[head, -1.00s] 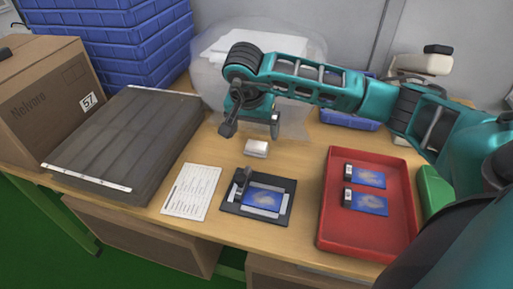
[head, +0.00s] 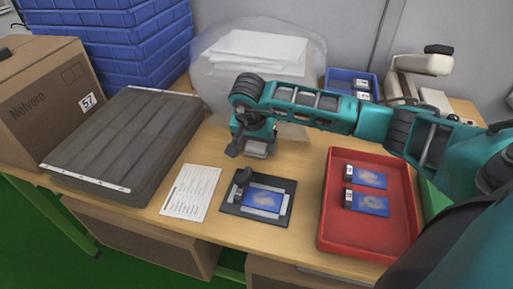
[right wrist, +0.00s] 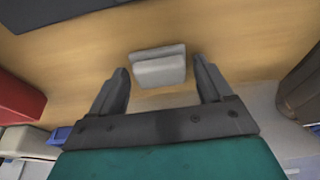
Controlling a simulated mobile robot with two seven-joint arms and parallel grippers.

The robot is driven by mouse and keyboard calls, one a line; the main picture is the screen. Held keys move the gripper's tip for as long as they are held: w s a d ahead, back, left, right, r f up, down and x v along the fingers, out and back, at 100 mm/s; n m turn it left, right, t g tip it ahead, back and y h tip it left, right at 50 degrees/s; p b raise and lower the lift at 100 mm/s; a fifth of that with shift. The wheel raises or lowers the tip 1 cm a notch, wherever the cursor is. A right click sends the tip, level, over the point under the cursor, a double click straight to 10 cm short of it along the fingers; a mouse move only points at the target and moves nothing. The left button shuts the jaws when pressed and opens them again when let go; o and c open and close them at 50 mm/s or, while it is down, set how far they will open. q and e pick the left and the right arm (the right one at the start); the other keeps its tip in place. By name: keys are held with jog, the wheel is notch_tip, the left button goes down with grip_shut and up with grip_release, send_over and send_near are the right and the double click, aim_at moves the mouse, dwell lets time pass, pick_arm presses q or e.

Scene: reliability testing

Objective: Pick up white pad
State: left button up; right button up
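The white pad (head: 257,149) is a small pale block on the wooden table, partly covered by my right gripper in the head view. Whether the fingertips touch the pad cannot be told. My left gripper is not in view.
A black fixture (head: 257,197) holding a blue card stands in front of the pad. A red tray (head: 337,233) with two blue cards is at the right, a printed sheet (head: 190,191) and a grey case (head: 130,140) at the left. A clear bag (head: 215,78) lies behind.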

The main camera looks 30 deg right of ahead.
aim_at(256, 146)
jog(key=c, duration=0.8)
jog(key=shift+r, duration=0.15)
notch_tip(256, 146, up, 20)
jog(key=shift+f+p, duration=0.1)
jog(key=shift+p, duration=0.8)
jog(key=o, duration=0.5)
jog(key=c, duration=0.4)
jog(key=shift+f, duration=0.1)
